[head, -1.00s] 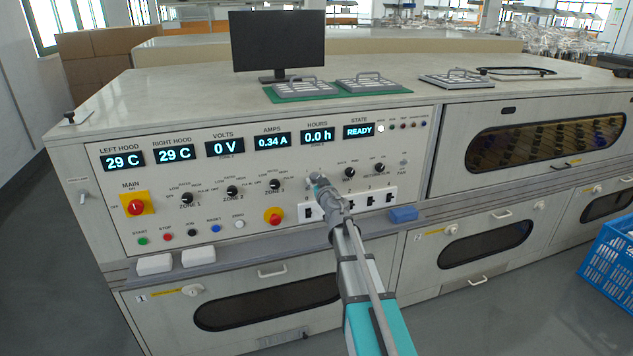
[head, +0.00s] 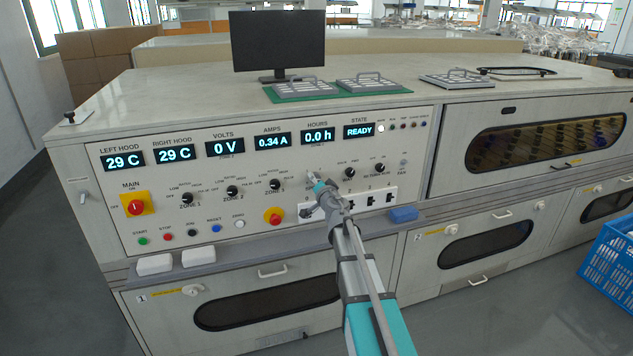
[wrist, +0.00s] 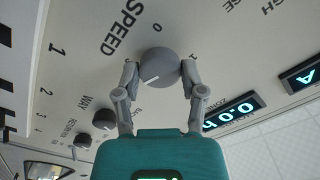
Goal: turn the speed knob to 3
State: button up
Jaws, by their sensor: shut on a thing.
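The speed knob (wrist: 160,66) is a round grey knob on the pale panel. In the wrist view its white pointer line lies toward the lower left of its face. The word SPEED and a 0 are printed above it in that view; the digit the line points at cannot be read. My gripper (wrist: 160,74) is shut on the knob, one finger on each side. In the head view my gripper (head: 317,180) is at the panel, right of the zone 3 knob (head: 274,184), and largely hides the speed knob.
Two small knobs (head: 349,172) sit just right of my gripper. A blue block (head: 403,214) lies on the ledge. The HOURS display (head: 317,136) is above.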

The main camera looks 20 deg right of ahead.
jog(key=m, duration=0.6)
dwell(0.5)
jog(key=o, duration=1.1)
jog(key=shift+o, duration=0.2)
jog(key=shift+s, duration=0.1)
jog(key=s, duration=1.1)
jog(key=shift+s+d, duration=0.2)
jog(key=shift+s, duration=0.15)
